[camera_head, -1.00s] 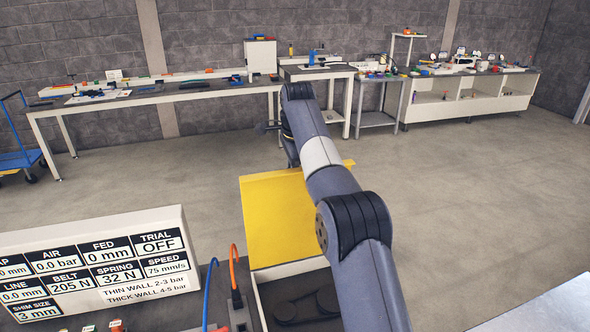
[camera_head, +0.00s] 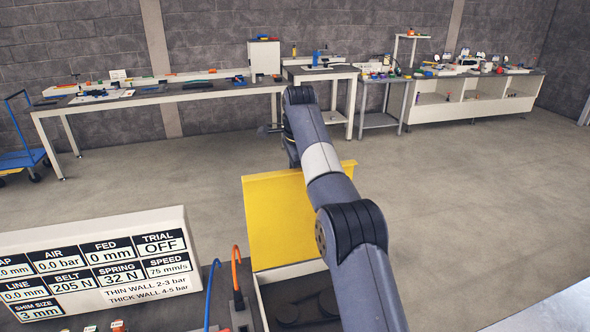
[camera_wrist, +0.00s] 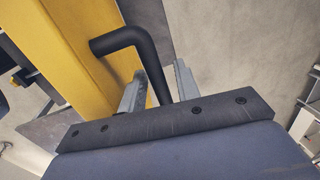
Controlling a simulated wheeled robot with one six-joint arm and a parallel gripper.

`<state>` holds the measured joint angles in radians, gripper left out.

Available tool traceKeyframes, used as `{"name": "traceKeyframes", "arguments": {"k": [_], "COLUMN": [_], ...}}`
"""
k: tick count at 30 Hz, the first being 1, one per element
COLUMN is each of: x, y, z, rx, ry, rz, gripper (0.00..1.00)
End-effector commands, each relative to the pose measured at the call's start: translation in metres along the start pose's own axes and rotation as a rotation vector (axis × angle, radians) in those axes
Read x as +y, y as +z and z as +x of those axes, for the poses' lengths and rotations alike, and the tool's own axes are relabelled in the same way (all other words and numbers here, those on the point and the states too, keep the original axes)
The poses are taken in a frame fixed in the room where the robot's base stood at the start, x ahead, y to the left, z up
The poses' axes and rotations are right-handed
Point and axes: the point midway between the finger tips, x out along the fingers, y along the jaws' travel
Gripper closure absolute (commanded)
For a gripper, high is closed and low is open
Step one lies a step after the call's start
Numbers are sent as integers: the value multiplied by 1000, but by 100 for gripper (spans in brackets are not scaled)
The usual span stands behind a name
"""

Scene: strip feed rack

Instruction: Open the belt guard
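The yellow belt guard (camera_head: 285,215) stands raised, nearly upright, behind the open dark housing (camera_head: 303,299) in the head view. In the wrist view, the guard (camera_wrist: 78,50) fills the upper left, and its bent black handle (camera_wrist: 146,55) reaches down between my fingers. My gripper (camera_wrist: 158,88) has its two grey fingers apart, one on each side of the handle. The handle is close to the left finger, with a small gap at the right finger.
A white readout panel (camera_head: 100,262) stands at the lower left, with blue and orange hoses (camera_head: 237,268) beside the housing. A long workbench (camera_head: 150,97) and shelves (camera_head: 470,95) line the far wall. Open floor lies between. A pale surface (camera_head: 545,312) shows at the lower right.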

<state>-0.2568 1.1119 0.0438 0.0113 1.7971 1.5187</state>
Motion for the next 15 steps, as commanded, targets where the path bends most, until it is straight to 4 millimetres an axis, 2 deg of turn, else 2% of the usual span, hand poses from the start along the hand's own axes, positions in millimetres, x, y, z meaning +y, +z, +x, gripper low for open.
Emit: {"name": "traceKeyframes", "arguments": {"k": [15], "x": [-1], "y": [0], "z": [-4], "rx": [1], "ry": [-9], "rz": [1], "gripper": [64]}}
